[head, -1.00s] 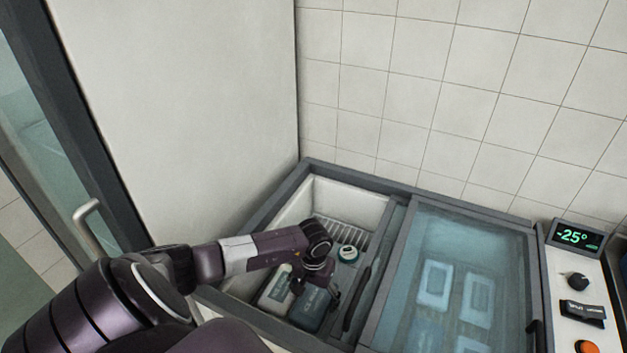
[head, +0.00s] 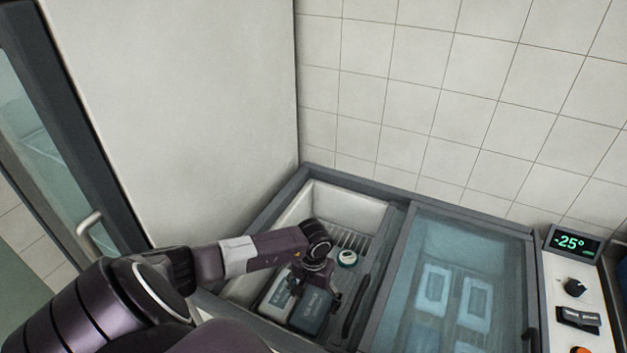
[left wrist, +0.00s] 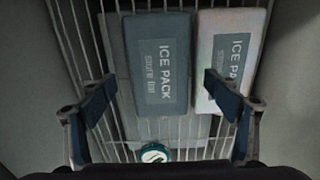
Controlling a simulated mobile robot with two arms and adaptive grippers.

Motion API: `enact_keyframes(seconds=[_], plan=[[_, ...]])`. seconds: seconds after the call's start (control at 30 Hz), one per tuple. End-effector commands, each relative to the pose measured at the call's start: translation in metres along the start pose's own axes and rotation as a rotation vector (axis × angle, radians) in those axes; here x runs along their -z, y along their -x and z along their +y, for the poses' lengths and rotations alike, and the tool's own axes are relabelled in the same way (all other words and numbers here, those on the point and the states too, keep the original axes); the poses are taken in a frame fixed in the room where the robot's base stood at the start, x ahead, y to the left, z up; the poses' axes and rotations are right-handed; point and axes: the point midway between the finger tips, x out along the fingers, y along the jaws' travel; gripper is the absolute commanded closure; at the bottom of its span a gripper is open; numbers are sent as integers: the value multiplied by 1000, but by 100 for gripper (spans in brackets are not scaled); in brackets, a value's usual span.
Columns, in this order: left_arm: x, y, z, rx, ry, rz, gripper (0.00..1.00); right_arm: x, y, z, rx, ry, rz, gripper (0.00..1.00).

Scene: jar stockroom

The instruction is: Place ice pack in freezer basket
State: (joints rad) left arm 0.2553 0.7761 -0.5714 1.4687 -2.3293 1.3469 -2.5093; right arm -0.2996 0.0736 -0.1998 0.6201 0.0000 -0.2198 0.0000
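A blue-grey ice pack (head: 312,308) lies flat in the wire freezer basket (head: 352,238) in the open left half of the chest freezer. In the left wrist view the pack (left wrist: 160,60) shows its "ICE PACK" label, with the basket wires (left wrist: 120,150) beneath. A pale ice pack (head: 281,292) lies beside it, also seen in the left wrist view (left wrist: 232,45). My left gripper (head: 318,284) is low over the packs. In the left wrist view its fingers (left wrist: 160,82) are spread wide with nothing clamped between them. My right gripper is out of view.
A small teal-lidded jar (head: 347,258) stands in the basket near the gripper. A glass sliding lid (head: 470,235) covers the freezer's right half. A white wall panel (head: 190,110) rises at left; a control panel with a -25° display (head: 570,243) is at right.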

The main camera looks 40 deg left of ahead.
Motion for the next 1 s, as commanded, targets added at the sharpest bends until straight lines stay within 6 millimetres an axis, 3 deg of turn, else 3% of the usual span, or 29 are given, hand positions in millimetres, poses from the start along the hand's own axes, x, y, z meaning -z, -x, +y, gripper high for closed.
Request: enact_keyframes(seconds=[0.03,0.1,0.4,0.6,1.0], plan=[[2,22,-2,3,-1,6,18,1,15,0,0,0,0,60],[2,38,-1,2,-2,5,18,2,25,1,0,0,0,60],[1,91,-1,2,-1,3,18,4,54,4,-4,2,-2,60],[1,104,0,1,1,3,18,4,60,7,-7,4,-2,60],[1,104,0,1,1,2,18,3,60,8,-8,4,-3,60]])
